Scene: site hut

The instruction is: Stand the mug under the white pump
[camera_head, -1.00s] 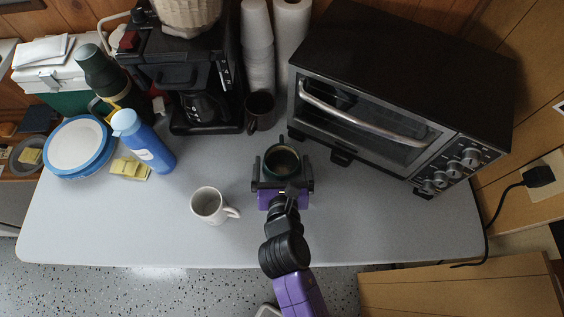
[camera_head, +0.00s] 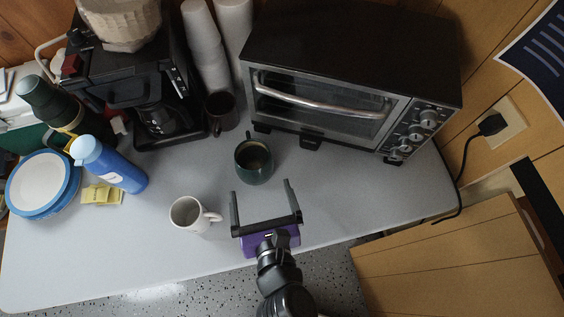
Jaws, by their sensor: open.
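Three mugs stand upright on the grey table: a dark green mug (camera_head: 253,164) in the middle, a white mug (camera_head: 186,214) to its lower left, and a dark brown mug (camera_head: 221,110) beside the coffee maker. My gripper (camera_head: 261,188) is open and empty, its two fingers pointing toward the green mug from the near side. The fingertips are a little short of that mug. The white mug is to the left of my gripper. I cannot make out a white pump in this view.
A black coffee maker (camera_head: 125,85) and stacked white cups (camera_head: 206,50) stand at the back. A toaster oven (camera_head: 350,65) fills the back right. A blue bottle (camera_head: 118,168), yellow packets (camera_head: 102,195) and blue-rimmed plates (camera_head: 40,185) are at left. The table (camera_head: 350,200) is clear at right.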

